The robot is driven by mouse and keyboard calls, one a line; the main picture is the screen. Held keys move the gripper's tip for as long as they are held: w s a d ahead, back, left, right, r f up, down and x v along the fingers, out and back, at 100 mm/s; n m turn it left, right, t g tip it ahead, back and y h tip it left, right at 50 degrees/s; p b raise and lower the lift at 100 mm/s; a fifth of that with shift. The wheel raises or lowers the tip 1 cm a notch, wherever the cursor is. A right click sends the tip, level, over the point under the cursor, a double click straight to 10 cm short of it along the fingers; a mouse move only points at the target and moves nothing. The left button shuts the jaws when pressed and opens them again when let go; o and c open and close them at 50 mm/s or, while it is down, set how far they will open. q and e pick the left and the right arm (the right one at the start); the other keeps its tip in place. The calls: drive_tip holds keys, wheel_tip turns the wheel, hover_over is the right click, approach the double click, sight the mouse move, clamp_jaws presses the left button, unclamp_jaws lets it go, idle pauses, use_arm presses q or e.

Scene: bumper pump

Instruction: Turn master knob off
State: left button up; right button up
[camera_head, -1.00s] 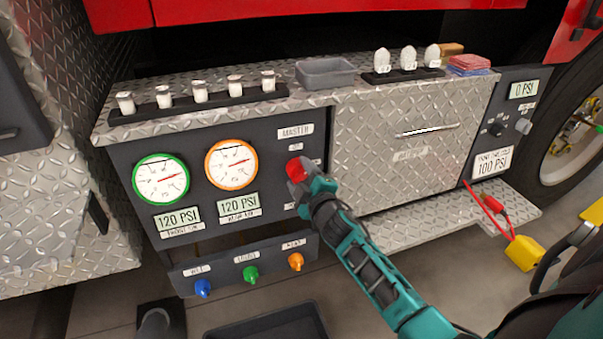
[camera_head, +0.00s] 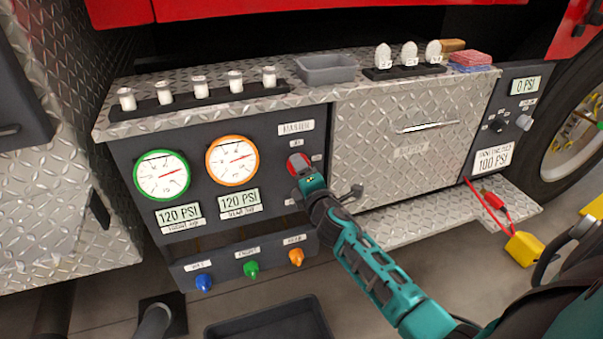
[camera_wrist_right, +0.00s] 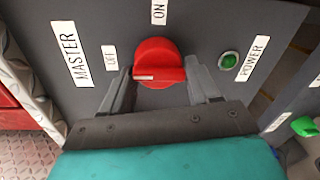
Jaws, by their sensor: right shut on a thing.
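The red master knob (camera_head: 298,161) is on the dark panel beneath the MASTER label (camera_head: 296,128). In the right wrist view the knob (camera_wrist_right: 157,60) has a raised bar lying level, with a white mark on its left half. The OFF label (camera_wrist_right: 110,57) is left of the knob and the ON label (camera_wrist_right: 158,11) is above it. My right gripper (camera_wrist_right: 160,74) is shut on the knob, one finger at each end of the bar. In the head view the teal wrist hides the knob's lower part. My left gripper is not in view.
A green light (camera_wrist_right: 228,61) by the POWER label is right of the knob. Two round gauges (camera_head: 162,175) (camera_head: 232,161) are to its left, with 120 PSI readouts below. Blue (camera_head: 203,283), green (camera_head: 251,269) and orange (camera_head: 296,257) knobs sit on a lower panel. A diamond-plate drawer (camera_head: 410,150) is at right.

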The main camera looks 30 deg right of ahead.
drive_tip(key=shift+d+r, duration=0.1)
drive_tip(key=shift+r, duration=0.2)
drive_tip(key=o, duration=0.8)
drive_tip(key=shift+o, duration=0.8)
drive_tip(key=shift+f, duration=0.15)
drive_tip(key=p+v, duration=0.1)
drive_tip(key=v, duration=1.2)
